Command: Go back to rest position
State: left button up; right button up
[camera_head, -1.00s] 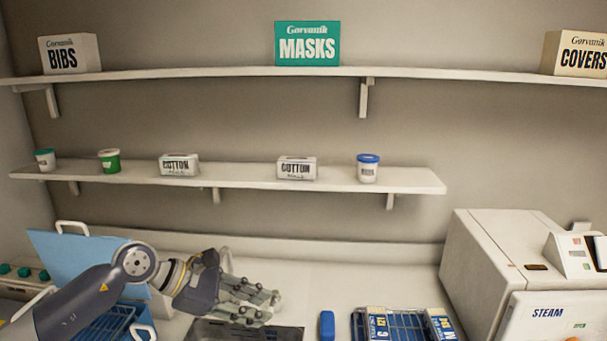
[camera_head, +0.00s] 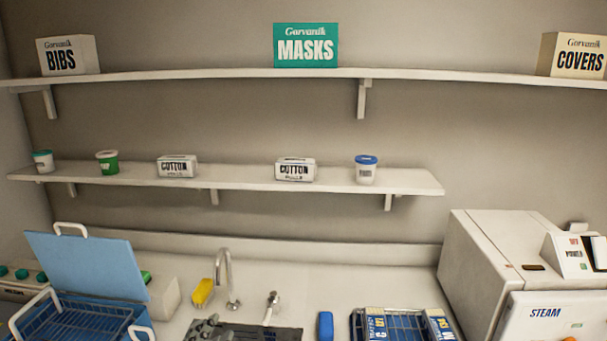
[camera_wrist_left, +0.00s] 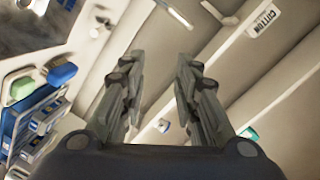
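My left gripper (camera_wrist_left: 157,90) shows in the left wrist view with its two grey fingers spread apart and nothing between them. In the head view, only some dark grey parts, likely of this gripper, show at the bottom edge over the dark sink (camera_head: 285,335). The rest of my left arm is outside the head view. My right gripper is in neither view.
Behind the sink stand a tap (camera_head: 229,280) and a yellow sponge (camera_head: 202,292). A blue basket (camera_head: 75,318) with a raised lid is at left. A blue object (camera_head: 326,325), a wire rack (camera_head: 403,325) and a steam machine (camera_head: 495,265) are rightward.

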pick_arm(q)
jog(key=s+a+f+n+g+y, duration=0.1)
jog(key=s+a+f+n+g, duration=0.2)
jog(key=s+f, duration=0.35)
jog(key=s+a+f+n+g, duration=0.1)
jog(key=s+f+n+g, duration=0.25)
jog(key=s+f, duration=0.3)
jog(key=s+f+n+g, duration=0.2)
jog(key=s+f+g, duration=0.1)
jog(key=s, duration=0.4)
jog(key=s+f+n+g, duration=0.1)
jog(key=s+f+g, duration=0.2)
jog(key=s, duration=0.4)
notch_tip(320, 180, down, 30)
jog(key=s+d+r+g+b, duration=0.1)
jog(key=s+g+b, duration=0.1)
jog(key=s+a+f+b, duration=0.1)
jog(key=s+a+f, duration=0.2)
jog(key=s+f, duration=1.3)
jog(key=shift+s+f+g, duration=0.3)
jog(key=shift+f+g, duration=0.15)
jog(key=shift+f, duration=0.1)
